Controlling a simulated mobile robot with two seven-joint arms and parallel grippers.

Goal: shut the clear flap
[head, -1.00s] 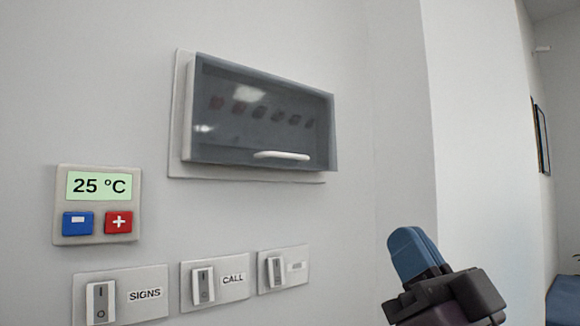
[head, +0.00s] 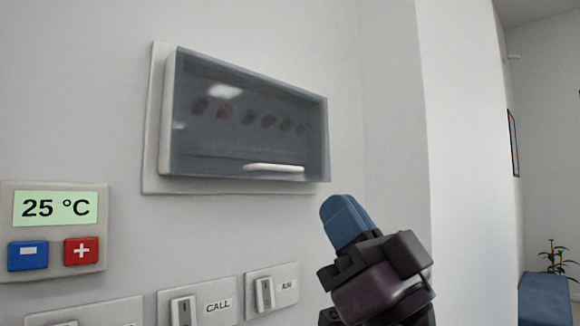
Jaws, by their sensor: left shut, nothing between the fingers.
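The clear flap (head: 235,140) is a smoky see-through cover on a white wall box, with a white handle bar (head: 273,168) along its lower edge. It hangs down over the front of the box, and several red and dark switches show blurred behind it. I cannot tell whether it sits fully flush. My left gripper (head: 341,208) has blue fingers pressed together, with nothing between them. It is below and to the right of the flap's lower right corner, apart from the flap in the picture. My right gripper is not in view.
A thermostat panel (head: 53,232) reading 25 °C, with blue and red buttons, is on the wall at the lower left. Rocker switches, one marked CALL (head: 198,305), line the wall below the box. A wall corner stands to the right, with a plant (head: 556,258) beyond.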

